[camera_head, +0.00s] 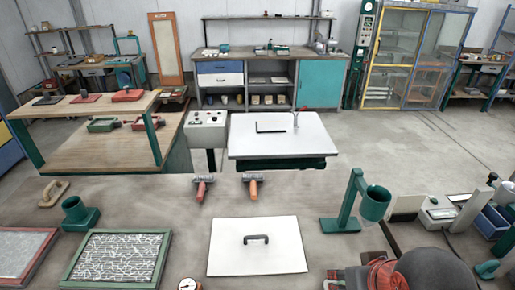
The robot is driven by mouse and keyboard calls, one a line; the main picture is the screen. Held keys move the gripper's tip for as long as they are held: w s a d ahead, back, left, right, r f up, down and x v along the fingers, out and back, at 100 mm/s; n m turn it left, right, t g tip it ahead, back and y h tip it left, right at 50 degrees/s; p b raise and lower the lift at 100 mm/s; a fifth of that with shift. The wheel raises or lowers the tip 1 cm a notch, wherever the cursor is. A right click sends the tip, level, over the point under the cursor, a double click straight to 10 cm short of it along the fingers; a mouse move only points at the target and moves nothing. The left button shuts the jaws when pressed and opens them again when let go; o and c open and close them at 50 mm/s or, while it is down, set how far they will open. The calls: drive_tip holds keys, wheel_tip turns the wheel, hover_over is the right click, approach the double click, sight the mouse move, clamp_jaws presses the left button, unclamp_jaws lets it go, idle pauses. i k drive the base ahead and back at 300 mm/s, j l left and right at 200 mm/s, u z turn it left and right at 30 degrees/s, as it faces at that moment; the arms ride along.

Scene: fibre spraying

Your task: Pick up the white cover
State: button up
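A white cover (257,268), a flat square panel with a dark bar handle (256,239) at its centre, lies flat on the near table, in the lower middle of the view. Nothing lies on it besides its handle. A second white panel (290,145) forms the top of a dark-framed unit farther back, with a black L-shaped piece on it. I cannot make out my gripper in this view.
Two brush-like tools, red (202,187) and orange (253,185), lie behind the cover. A green stand with a cup (374,204) is to its right. A green-framed tray (164,270) is to its left. A round gauge (187,284) lies near its lower-left corner.

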sight(261, 246)
drive_tip(key=k+j+z, duration=0.2)
drive_tip(key=j+z, duration=0.15)
drive_tip(key=z, duration=0.15)
drive_tip(key=k+j+z, duration=0.25)
drive_tip(key=z, duration=0.25)
drive_tip(key=j, duration=0.1)
